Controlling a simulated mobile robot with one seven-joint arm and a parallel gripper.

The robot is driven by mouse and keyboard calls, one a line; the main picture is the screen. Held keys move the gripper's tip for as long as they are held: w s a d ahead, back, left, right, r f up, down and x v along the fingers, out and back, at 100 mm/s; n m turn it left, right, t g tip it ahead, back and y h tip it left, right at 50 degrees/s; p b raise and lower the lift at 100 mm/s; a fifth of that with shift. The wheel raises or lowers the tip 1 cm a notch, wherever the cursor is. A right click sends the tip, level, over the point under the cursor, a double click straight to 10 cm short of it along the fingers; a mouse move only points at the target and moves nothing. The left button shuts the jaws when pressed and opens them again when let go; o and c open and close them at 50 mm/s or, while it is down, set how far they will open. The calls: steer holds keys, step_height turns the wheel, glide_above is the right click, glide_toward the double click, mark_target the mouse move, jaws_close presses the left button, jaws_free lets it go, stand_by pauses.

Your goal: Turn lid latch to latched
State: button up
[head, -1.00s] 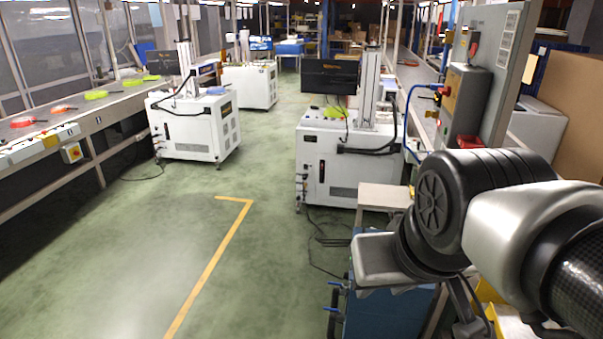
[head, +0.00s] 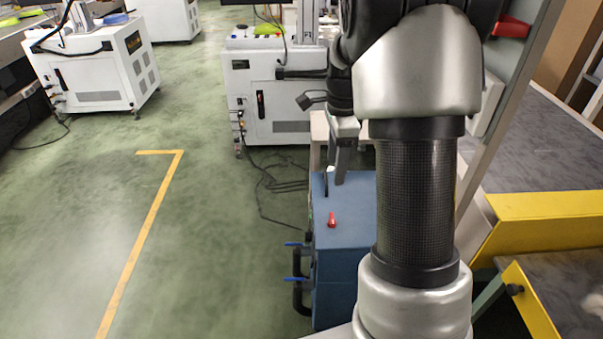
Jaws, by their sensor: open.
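A blue box (head: 343,257) stands low in front of me in the head view, partly hidden behind my arm. A small red latch (head: 332,220) sits on its top, near the front left. Blue levers and a dark handle show on its left side. My gripper (head: 337,180) points down over the back of the box top, behind the red latch and apart from it in the picture. One grey finger shows clearly; the other is hard to make out. I see nothing between the fingers.
A white machine cabinet (head: 268,105) with hanging cables stands behind the box. Another white cabinet (head: 95,70) is at the left. A yellow-edged conveyor (head: 545,208) lies at the right. The green floor (head: 200,240) at left is open, with a yellow line.

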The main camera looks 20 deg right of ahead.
step_height(320, 180, down, 2)
steer(key=m+b, duration=0.1)
steer(key=b, duration=0.4)
glide_toward(332, 218)
step_height(332, 218, down, 8)
steer(key=shift+w+f, duration=0.1)
steer(key=shift+f, duration=0.05)
steer(key=shift+c, duration=0.4)
steer(key=c, duration=1)
steer(key=shift+p, duration=0.3)
